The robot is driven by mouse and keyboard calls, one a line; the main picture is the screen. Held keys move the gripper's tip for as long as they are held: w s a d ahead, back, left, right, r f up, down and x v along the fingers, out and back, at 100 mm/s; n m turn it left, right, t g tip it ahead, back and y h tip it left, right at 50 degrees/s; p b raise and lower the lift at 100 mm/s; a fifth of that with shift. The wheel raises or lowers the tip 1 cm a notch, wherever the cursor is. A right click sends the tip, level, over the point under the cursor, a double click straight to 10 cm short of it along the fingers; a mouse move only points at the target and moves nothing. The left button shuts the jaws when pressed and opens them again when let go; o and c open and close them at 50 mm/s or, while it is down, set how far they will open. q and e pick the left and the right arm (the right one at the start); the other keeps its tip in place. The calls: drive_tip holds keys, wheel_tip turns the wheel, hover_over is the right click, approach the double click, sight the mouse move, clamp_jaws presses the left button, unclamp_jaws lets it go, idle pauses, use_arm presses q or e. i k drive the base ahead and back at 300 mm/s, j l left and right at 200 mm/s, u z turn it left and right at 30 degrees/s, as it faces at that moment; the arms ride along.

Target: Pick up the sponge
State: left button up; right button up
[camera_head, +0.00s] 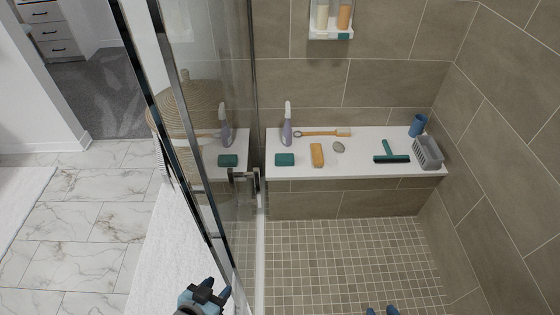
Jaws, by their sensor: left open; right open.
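A yellow-orange block (317,155), which looks like the sponge, lies flat on the white shower bench (360,168), left of its middle. A teal block (285,160) lies left of it, and a grey stone-like piece (338,147) lies just right of it. My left gripper (207,292) is low in the picture beside the glass door's lower end, open and empty, far from the bench. My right gripper (382,311) shows only its two blue fingertips at the bottom edge, apart and with nothing between them.
A spray bottle (287,125), wooden brush (322,133), squeegee (391,153), blue cup (418,125) and grey basket (428,152) are also on the bench. A glass door (210,110) with a handle (243,178) stands left. The tiled shower floor (345,255) is clear.

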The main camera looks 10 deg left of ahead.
sight(281, 159)
drive_tip(key=i+l+u, duration=0.2)
drive_tip(key=l, duration=0.3)
drive_tip(key=l+u, duration=0.15)
drive_tip(key=l, duration=0.3)
drive_tip(key=i+l, duration=0.4)
drive_tip(key=i, duration=0.25)
drive_tip(key=i+l+u, duration=0.1)
drive_tip(key=i+l, duration=0.3)
drive_tip(key=i, duration=0.25)
drive_tip(key=i+l, duration=0.4)
drive_tip(key=i, duration=0.25)
drive_tip(key=u, duration=0.05)
